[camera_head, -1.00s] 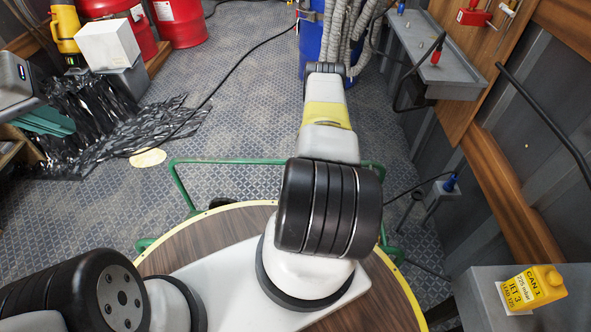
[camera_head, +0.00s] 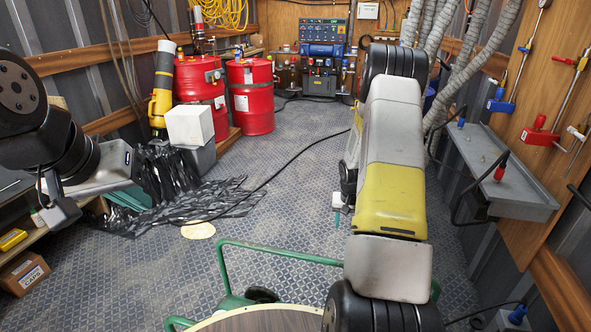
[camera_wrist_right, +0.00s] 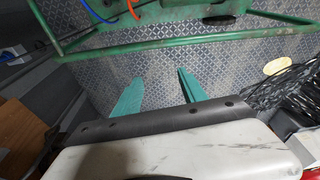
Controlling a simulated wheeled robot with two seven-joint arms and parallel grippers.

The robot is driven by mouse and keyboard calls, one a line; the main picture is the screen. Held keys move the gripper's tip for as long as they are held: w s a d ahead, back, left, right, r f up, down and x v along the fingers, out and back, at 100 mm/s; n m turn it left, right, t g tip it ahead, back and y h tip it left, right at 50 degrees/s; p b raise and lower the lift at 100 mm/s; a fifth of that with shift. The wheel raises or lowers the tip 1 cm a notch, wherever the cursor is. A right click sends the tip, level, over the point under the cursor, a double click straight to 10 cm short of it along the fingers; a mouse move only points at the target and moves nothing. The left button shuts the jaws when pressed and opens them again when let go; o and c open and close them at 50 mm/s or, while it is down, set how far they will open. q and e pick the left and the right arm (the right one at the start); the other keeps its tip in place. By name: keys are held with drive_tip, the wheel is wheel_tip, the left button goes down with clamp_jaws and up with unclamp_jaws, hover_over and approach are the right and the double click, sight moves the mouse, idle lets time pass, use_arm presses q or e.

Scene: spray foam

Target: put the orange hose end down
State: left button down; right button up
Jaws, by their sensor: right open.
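A small orange piece (camera_wrist_right: 131,9), which looks like part of the orange hose, shows at the top of the right wrist view, by a green tube frame (camera_wrist_right: 190,36). It is apart from my right gripper (camera_wrist_right: 160,88), whose two teal fingers are spread with only floor seen between them. In the head view my right arm reaches forward, and a teal fingertip of the right gripper (camera_head: 338,203) points down left of it. My left gripper (camera_head: 128,198) is at the left, by black sheeting; its finger gap cannot be made out. The rest of the hose is hidden.
The green frame (camera_head: 270,250) stands near the front around the round wooden top (camera_head: 265,322). Black crumpled sheeting (camera_head: 205,205) and a white box (camera_head: 189,125) lie left. Red drums (camera_head: 250,97) stand behind. A grey wall shelf (camera_head: 505,178) is right. Mid floor is mostly clear.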

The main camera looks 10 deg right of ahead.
drive_tip(key=s+a+r+n+t, duration=0.15)
drive_tip(key=a+r, duration=0.25)
drive_tip(key=r, duration=0.5)
drive_tip(key=s+a+r, duration=0.2)
drive_tip(key=a+r, duration=0.1)
drive_tip(key=r, duration=0.5)
drive_tip(key=s+a+r+t, duration=0.15)
drive_tip(key=a+r, duration=0.25)
drive_tip(key=r, duration=0.5)
drive_tip(key=s+a+r+n+y, duration=0.1)
drive_tip(key=s+a+r, duration=0.2)
drive_tip(key=s, duration=0.3)
drive_tip(key=s+a+r+n+y, duration=0.1)
drive_tip(key=s+a+r, duration=0.3)
drive_tip(key=s, duration=0.3)
drive_tip(key=s+a+r+n+t+y, duration=0.1)
drive_tip(key=s+a+r, duration=0.3)
drive_tip(key=s, duration=0.3)
drive_tip(key=shift+s+r+n, duration=0.2)
drive_tip(key=shift+r+n, duration=0.15)
drive_tip(key=shift+r, duration=0.15)
